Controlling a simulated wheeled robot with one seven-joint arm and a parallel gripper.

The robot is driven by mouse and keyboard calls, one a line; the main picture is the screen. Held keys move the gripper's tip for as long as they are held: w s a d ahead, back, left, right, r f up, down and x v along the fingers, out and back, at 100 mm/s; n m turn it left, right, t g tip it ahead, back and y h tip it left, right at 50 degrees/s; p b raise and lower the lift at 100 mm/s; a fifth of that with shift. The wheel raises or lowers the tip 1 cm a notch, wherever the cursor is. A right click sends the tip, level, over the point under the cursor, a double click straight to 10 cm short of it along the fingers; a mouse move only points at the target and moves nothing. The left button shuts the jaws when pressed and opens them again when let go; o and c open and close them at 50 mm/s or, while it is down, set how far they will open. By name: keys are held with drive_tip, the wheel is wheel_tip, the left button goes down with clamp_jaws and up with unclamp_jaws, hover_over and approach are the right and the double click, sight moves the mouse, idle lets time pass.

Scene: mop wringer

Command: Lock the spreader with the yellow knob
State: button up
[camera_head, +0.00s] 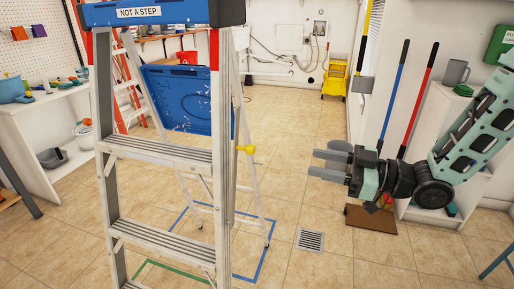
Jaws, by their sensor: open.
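A silver stepladder (160,148) with a blue top stands open in the left and middle of the head view. A small yellow knob (246,149) sticks out from its right side at about the height of the upper tread. The spreader bars are mostly hidden behind the rails, and I cannot tell if they are locked. My gripper (322,165) is open and empty. It points left toward the knob, with a clear gap between its fingertips and the knob.
A blue plastic panel (187,98) shows behind the ladder. A yellow mop wringer (335,79) stands at the back wall. Blue and red poles (420,88) lean by a white cabinet behind my arm. Tiled floor with a drain grate (311,240) is free between ladder and cabinet.

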sight(250, 149)
drive_tip(key=x, duration=1.7)
drive_tip(key=shift+s, duration=0.1)
drive_tip(key=shift+c, duration=0.3)
clamp_jaws()
